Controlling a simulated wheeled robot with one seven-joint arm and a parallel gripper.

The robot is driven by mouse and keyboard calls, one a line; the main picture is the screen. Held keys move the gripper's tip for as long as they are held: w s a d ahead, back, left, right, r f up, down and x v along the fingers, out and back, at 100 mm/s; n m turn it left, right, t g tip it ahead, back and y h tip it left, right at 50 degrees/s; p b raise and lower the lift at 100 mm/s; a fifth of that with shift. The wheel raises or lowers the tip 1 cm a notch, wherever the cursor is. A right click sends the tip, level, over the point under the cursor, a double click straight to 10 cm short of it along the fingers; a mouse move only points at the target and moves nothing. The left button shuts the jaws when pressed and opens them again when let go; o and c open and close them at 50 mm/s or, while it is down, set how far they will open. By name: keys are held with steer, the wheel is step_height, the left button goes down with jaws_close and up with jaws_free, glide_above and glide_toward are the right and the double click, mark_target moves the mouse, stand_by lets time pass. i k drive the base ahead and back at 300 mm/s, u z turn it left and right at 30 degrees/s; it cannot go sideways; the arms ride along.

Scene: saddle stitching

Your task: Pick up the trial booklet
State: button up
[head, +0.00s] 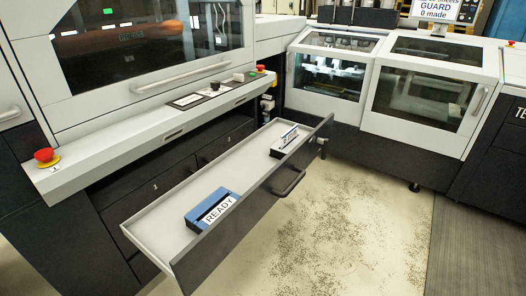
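No thing in the head view is clearly marked as the trial booklet. An open drawer (166,208) with a pale floor holds two items. A blue block with a white label reading READY (209,208) lies toward its near end. A smaller white and dark item with a label (285,141) lies toward its far end; its lettering is too small to read. Small dark and white items (187,101) lie on the machine's ledge above; I cannot tell what they are. My gripper is not in view.
The drawer juts out from the grey machine (130,131), its handle (290,183) facing the speckled floor (340,225). Red buttons (45,155) sit at the ledge's left end and right end (260,68). Glass-covered units (419,92) stand behind. The floor at right is clear.

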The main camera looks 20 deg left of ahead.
mark_target(290, 136)
steer(key=u, duration=0.45)
steer(key=k, duration=0.95)
steer(key=z, duration=0.1)
steer(key=i, duration=0.8)
steer(key=z, duration=0.65)
steer(key=i, duration=1.2)
steer(key=u, duration=0.8)
steer(key=i, duration=0.85)
steer(key=u, duration=0.65)
